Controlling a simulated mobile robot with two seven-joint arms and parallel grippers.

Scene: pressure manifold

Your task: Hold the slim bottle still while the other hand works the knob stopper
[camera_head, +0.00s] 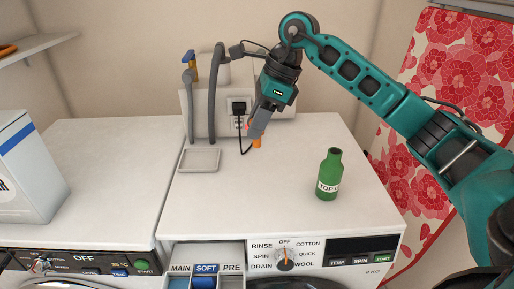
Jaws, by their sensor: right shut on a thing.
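The slim green bottle (329,176) stands upright on the right washer's top, with a white label that reads "TOP" and more that is cut off. No stopper shows on its neck. My right gripper (256,134) is at the back of the same top, to the left of the bottle and apart from it. It points down and is shut on a small orange piece (257,143), mostly hidden by the fingers. I cannot tell whether this piece is the knob stopper. My left gripper is not in view.
Behind my right gripper are a wall socket with a black plug (239,107) and grey hoses (216,95). A shallow grey tray (199,160) lies to the left. A white box (28,170) stands on the left machine. The washer top (265,200) before the bottle is clear.

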